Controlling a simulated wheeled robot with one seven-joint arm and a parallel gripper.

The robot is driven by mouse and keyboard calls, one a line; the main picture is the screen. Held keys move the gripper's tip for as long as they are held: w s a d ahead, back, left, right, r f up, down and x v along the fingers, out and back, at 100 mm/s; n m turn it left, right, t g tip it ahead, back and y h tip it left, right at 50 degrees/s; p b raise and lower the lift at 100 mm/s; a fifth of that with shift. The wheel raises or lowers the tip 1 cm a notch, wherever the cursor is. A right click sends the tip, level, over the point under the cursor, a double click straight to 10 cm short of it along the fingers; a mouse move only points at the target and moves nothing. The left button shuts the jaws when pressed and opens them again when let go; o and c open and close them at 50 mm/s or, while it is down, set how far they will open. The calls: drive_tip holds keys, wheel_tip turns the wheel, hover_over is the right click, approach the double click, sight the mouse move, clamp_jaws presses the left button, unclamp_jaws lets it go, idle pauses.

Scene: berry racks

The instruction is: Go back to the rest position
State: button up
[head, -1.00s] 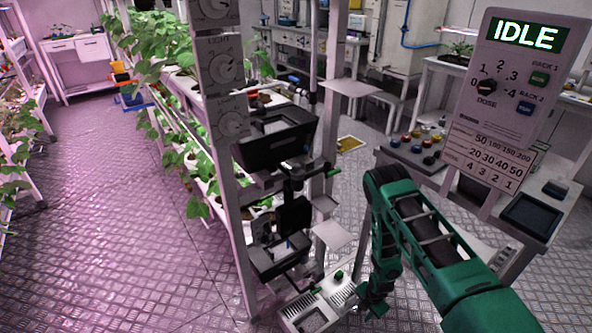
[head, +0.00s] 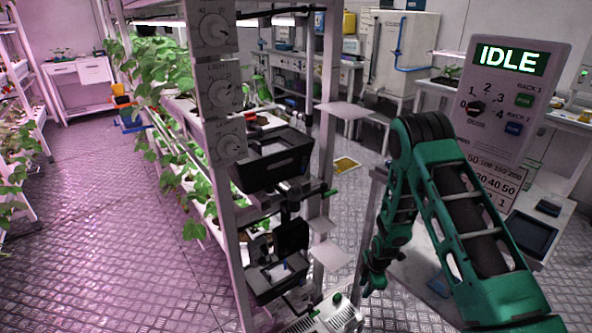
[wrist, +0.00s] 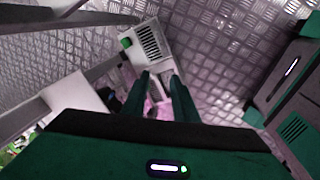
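My green arm is folded in the right half of the head view, with its elbow raised and its forearm hanging down. My gripper (head: 372,283) hangs at the lower end, above and right of a light vented box (head: 325,318) with a green knob. In the wrist view my two dark fingers (wrist: 161,76) stand apart with a gap between them. I see no object held in the gap. The vented box also shows beyond the fingertips in the wrist view (wrist: 150,42). My gripper appears clear of the rack and the box.
A plant rack with dials (head: 219,87) and dark trays (head: 272,160) stands just left of my arm. A control panel reading IDLE (head: 512,95) stands at the right, partly behind my arm. Metal-plate floor (head: 110,220) is open at the left.

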wheel_tip(320, 180, up, 24)
drive_tip(key=s+d+m+t, duration=0.1)
drive_tip(key=m, duration=0.6)
drive_tip(key=s+d+r+m+t, duration=0.1)
drive_tip(key=s+r+m, duration=0.2)
drive_tip(key=s+r, duration=0.35)
drive_tip(key=s+d+r+m, duration=0.1)
drive_tip(key=s+r+m, duration=0.2)
drive_tip(key=r, duration=0.7)
drive_tip(key=s+d+r+m, duration=0.1)
drive_tip(key=s+r+m, duration=0.55)
drive_tip(key=s, duration=0.55)
drive_tip(key=s+d+m+g, duration=0.2)
drive_tip(key=s+d, duration=0.3)
drive_tip(key=s, duration=0.3)
drive_tip(key=s+d+f+m+g, duration=0.1)
drive_tip(key=s+d+m+g, duration=0.1)
drive_tip(key=s+d, duration=0.4)
drive_tip(key=shift+s+d+f+m+h, duration=0.15)
drive_tip(key=shift+s+d+m+h, duration=0.15)
drive_tip(key=shift+s+m, duration=0.7)
drive_tip(key=shift+s, duration=0.1)
